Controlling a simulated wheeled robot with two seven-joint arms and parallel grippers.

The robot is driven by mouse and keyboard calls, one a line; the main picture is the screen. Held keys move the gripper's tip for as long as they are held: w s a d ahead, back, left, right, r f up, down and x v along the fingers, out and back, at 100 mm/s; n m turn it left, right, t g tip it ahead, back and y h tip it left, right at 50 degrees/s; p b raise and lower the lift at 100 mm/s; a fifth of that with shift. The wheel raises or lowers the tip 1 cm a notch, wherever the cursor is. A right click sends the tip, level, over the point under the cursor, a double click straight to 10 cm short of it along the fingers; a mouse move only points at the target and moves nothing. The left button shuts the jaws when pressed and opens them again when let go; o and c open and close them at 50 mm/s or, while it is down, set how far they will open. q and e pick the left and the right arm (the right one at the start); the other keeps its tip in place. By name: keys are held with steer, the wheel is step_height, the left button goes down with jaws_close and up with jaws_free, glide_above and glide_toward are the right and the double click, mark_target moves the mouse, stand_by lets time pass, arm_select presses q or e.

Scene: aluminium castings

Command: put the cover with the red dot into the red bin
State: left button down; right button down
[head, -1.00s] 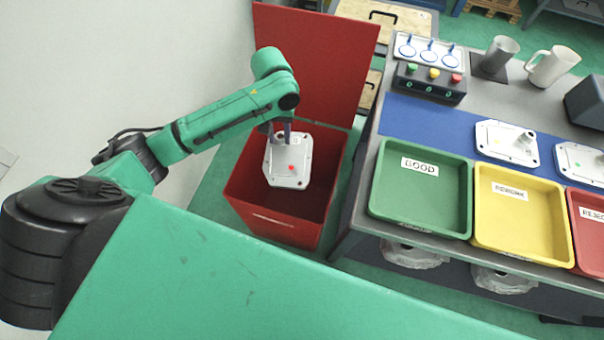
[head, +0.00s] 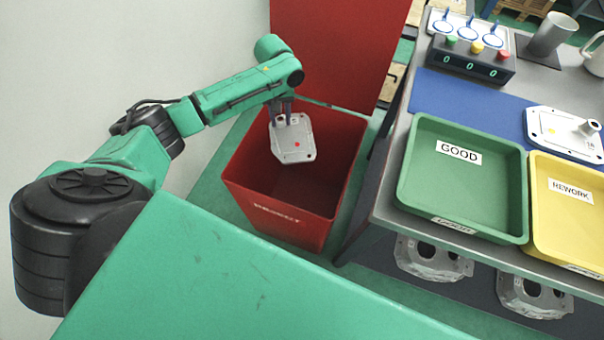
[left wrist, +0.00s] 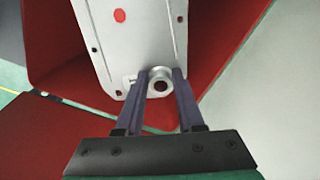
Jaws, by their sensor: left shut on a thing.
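The cover with the red dot (head: 292,143) is a light grey metal plate held over the opening of the red bin (head: 262,208). My left gripper (head: 281,112) is shut on the round boss at the cover's edge. In the left wrist view the two fingers (left wrist: 160,92) stand on either side of the boss, and the cover (left wrist: 130,40) hangs beyond them with its red dot facing the camera. The red bin's walls (left wrist: 60,45) show around the cover there. The bin's lid stands open behind it. My right gripper is not in view.
A workbench to the right holds a green GOOD tray (head: 415,190), a yellow REWORK tray (head: 540,215), a button box (head: 470,60) and another cover (head: 560,130) on a blue mat. Castings (head: 432,262) sit beneath the bench.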

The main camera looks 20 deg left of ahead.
arm_select(q)
steer(key=shift+r, duration=0.1)
steer(key=shift+c, duration=2.2)
jaws_free()
steer(key=shift+r, duration=0.1)
step_height(320, 180, up, 14)
steer(key=p, duration=0.1)
steer(key=shift+r, duration=0.2)
